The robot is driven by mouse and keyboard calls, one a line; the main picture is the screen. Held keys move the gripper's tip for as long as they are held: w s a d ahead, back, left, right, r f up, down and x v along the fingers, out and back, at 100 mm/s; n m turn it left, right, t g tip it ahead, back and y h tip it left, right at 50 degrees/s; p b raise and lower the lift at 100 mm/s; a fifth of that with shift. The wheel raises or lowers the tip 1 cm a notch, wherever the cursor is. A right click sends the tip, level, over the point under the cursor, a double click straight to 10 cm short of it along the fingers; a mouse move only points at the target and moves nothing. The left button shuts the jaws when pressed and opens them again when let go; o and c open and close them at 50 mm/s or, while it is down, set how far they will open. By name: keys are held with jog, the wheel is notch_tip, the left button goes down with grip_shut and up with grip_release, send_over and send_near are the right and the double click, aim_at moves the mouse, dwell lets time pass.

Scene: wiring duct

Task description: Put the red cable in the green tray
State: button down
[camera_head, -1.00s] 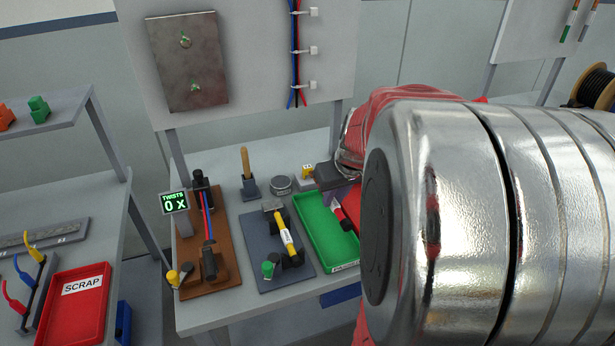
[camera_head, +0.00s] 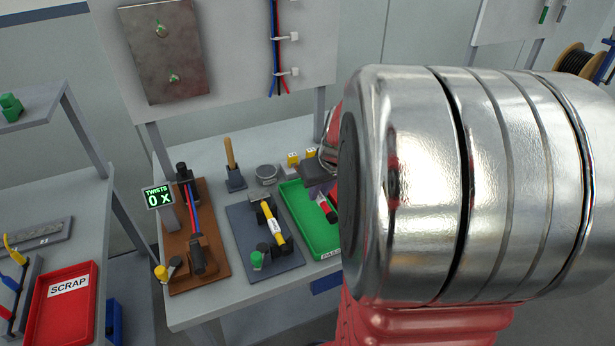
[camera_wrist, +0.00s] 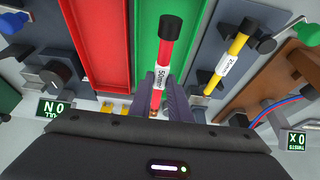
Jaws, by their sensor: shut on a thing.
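The red cable (camera_wrist: 165,55) has a black end cap and a white label and sits between the two fingers of my gripper (camera_wrist: 160,92) in the wrist view. My gripper is shut on it. The green tray (camera_wrist: 150,15) lies behind the cable in that view. In the head view, the green tray (camera_head: 305,232) is on the bench, with the red cable (camera_head: 327,208) over its right part. I cannot tell whether the cable touches the tray floor. My arm hides the tray's right side and part of my gripper.
A yellow cable (camera_head: 276,228) lies on a dark fixture left of the green tray. A red tray (camera_wrist: 102,40) is beside the green one in the wrist view. A brown board (camera_head: 208,262) with red and blue wires is further left. A red scrap tray (camera_head: 64,312) stands on another bench.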

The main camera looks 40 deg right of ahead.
jog(key=shift+f, duration=2.45)
jog(key=c, duration=1.6)
grip_release()
jog(key=shift+r, duration=0.1)
jog(key=v, duration=1.3)
jog(key=shift+s+r, duration=0.1)
jog(key=shift+r, duration=0.15)
